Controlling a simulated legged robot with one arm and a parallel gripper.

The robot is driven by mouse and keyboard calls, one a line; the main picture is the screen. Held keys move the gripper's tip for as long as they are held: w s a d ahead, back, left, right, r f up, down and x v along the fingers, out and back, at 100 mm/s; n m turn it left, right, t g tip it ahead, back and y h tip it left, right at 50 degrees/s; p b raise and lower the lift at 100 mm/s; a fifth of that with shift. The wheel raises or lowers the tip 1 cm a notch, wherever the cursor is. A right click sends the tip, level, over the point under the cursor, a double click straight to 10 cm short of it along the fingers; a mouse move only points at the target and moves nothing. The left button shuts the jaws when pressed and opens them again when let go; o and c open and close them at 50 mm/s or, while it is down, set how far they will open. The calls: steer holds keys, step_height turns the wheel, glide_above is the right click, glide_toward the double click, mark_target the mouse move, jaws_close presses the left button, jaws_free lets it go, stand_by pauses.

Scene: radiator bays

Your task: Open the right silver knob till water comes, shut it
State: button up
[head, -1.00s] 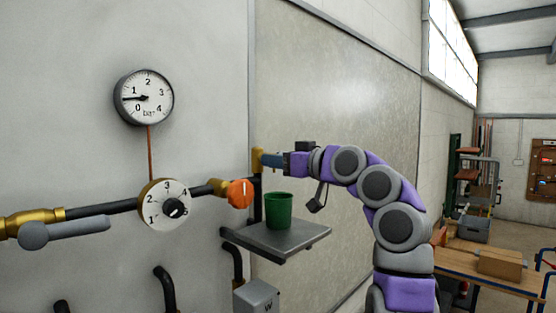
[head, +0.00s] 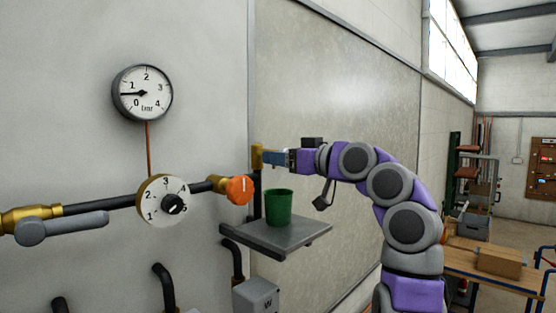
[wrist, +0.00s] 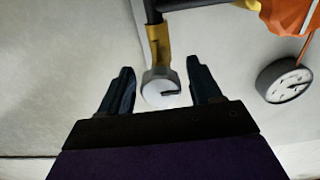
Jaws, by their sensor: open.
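In the wrist view a silver knob (wrist: 160,92) with a dark slot on its face sits at the end of a brass fitting (wrist: 159,45). My gripper (wrist: 161,82) is open, with one dark finger on each side of the knob; gaps show between the fingers and the knob. In the head view my gripper (head: 272,158) is at the brass fitting (head: 257,156), and the knob is hidden there. A green cup (head: 279,208) stands upright on a grey shelf (head: 287,237) below my gripper. I see no water.
An orange knob (head: 240,190) is just left of the fitting on the pipe. Further left are a numbered dial (head: 155,190), a pressure gauge (head: 142,93) and a grey lever (head: 65,228). A wooden bench (head: 490,270) stands at the right.

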steer(key=b+v, duration=0.3)
steer(key=v, duration=1.2)
steer(key=shift+s+d, duration=0.2)
steer(key=shift+d, duration=0.15)
steer(key=shift+f, duration=0.1)
